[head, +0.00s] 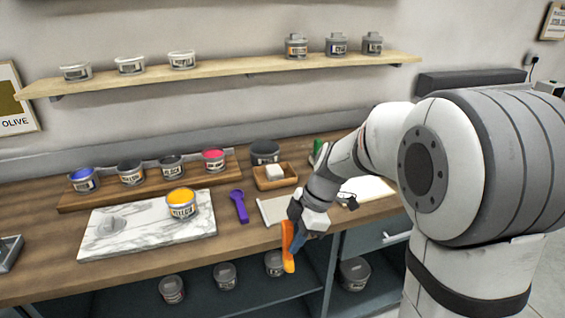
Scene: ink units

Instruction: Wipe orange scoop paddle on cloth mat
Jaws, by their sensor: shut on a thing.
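The orange scoop paddle (288,250) hangs down from my gripper (296,228), its broad end lowest. My gripper is shut on its upper part. The paddle appears in front of the counter's front edge, over the open lower shelf in the picture. The pale cloth mat (271,209) lies on the wooden counter just behind and left of my gripper. My gripper and wrist cover part of the mat's right side. The paddle looks apart from the mat, though the single view leaves the exact gap unclear.
A purple paddle (239,206) lies left of the mat. A yellow ink can (182,203) stands on a marble slab (130,238). A wooden tray (263,181) holding a white block sits behind the mat. Several cans stand on a wooden riser (105,196). Lidded cans occupy the lower shelf.

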